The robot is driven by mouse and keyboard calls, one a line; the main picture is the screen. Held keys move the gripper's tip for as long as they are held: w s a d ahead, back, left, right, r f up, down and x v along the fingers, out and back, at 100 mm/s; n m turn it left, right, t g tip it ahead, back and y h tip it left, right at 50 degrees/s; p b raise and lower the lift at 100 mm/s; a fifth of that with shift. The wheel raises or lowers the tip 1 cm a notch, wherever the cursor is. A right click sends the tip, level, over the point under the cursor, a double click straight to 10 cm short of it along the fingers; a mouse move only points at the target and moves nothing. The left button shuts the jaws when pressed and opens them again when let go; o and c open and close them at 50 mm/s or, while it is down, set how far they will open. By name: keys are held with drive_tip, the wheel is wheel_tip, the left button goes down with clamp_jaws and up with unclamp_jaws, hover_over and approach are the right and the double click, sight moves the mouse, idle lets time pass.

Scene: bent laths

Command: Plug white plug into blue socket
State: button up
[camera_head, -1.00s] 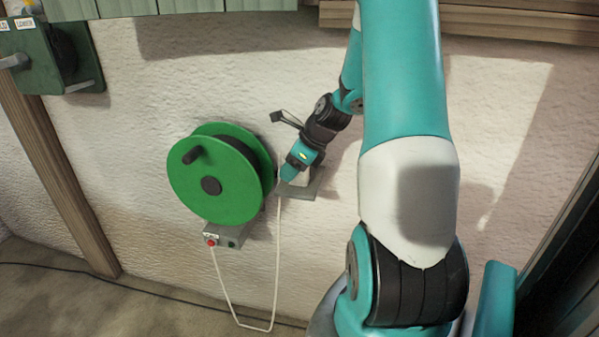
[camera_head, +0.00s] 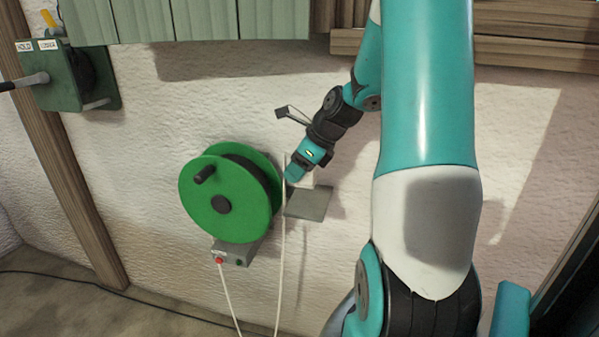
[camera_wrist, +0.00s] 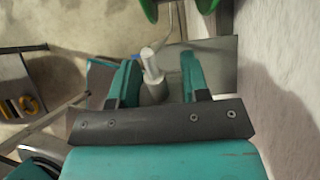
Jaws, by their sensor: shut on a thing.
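My gripper (camera_head: 293,174) is in the air just above a small grey plate on the wall, right of the green reel. In the wrist view, the white plug (camera_wrist: 152,68) stands between the two teal fingers of my gripper (camera_wrist: 158,80), and the gripper is shut on it. The head view does not show the plug clearly. Its white cable (camera_head: 282,250) runs down past the gripper. A small blue patch (camera_wrist: 136,57) shows beside the plug; I cannot tell what it is. I cannot make out a blue socket in either view.
The grey plate (camera_head: 310,204) is bare. A green crank box (camera_head: 65,78) hangs at upper left. Wooden slats (camera_head: 190,18) line the top.

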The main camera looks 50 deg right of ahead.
drive_tip(key=s+a+b, duration=0.3)
drive_tip(key=a+b, duration=0.1)
drive_tip(key=a, duration=0.4)
drive_tip(key=s+a+b, duration=0.3)
drive_tip(key=a+b, duration=0.1)
drive_tip(key=a, duration=0.4)
drive_tip(key=shift+s, duration=0.35)
